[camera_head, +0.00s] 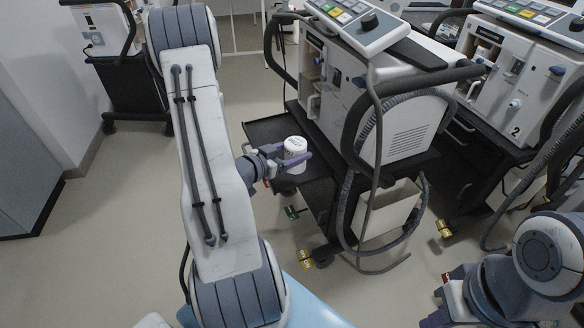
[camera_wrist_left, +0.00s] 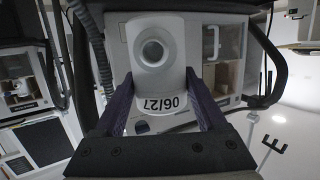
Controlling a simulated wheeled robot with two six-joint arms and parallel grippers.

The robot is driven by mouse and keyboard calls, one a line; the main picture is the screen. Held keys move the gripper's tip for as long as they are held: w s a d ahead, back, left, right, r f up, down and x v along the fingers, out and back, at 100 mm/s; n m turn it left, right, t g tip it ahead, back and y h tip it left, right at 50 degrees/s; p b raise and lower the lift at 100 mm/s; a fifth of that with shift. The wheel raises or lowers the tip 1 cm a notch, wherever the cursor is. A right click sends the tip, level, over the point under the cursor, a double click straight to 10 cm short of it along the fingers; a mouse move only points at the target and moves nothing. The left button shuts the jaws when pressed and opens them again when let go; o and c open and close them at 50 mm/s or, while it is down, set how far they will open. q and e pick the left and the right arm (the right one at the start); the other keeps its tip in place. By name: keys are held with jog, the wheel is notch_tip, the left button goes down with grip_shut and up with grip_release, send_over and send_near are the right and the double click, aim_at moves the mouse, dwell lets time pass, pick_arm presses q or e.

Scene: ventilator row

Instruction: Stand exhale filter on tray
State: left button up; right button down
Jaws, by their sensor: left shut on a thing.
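The exhale filter is a white cylinder (camera_head: 295,146), held upright in the head view at the dark tray (camera_head: 262,128) of the nearest ventilator cart. My left gripper (camera_head: 294,160) is shut on it, with a purple finger on each side.
The nearest ventilator (camera_head: 385,95) stands on its cart right of the filter, with a grey hose (camera_head: 372,170) hanging in front. A white bin (camera_head: 388,210) hangs below. A second ventilator (camera_head: 520,75) stands at the right. The floor left of the cart is clear.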

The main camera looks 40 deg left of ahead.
pick_arm(q)
jog(key=shift+w+a+f+b, duration=0.3)
jog(key=shift+w+a+f, duration=0.45)
jog(key=shift+f, duration=0.5)
jog(key=shift+w+a+f+b, duration=0.3)
jog(key=shift+w+a+f, duration=0.35)
jog(key=shift+f, duration=0.65)
jog(key=shift+w+a+f+b, duration=0.3)
jog(key=shift+w+a+f, duration=0.45)
jog(key=shift+f, duration=0.5)
jog(key=shift+d, duration=0.1)
jog(key=shift+f, duration=0.2)
jog(key=o, duration=1.3)
jog(key=shift+r, duration=0.1)
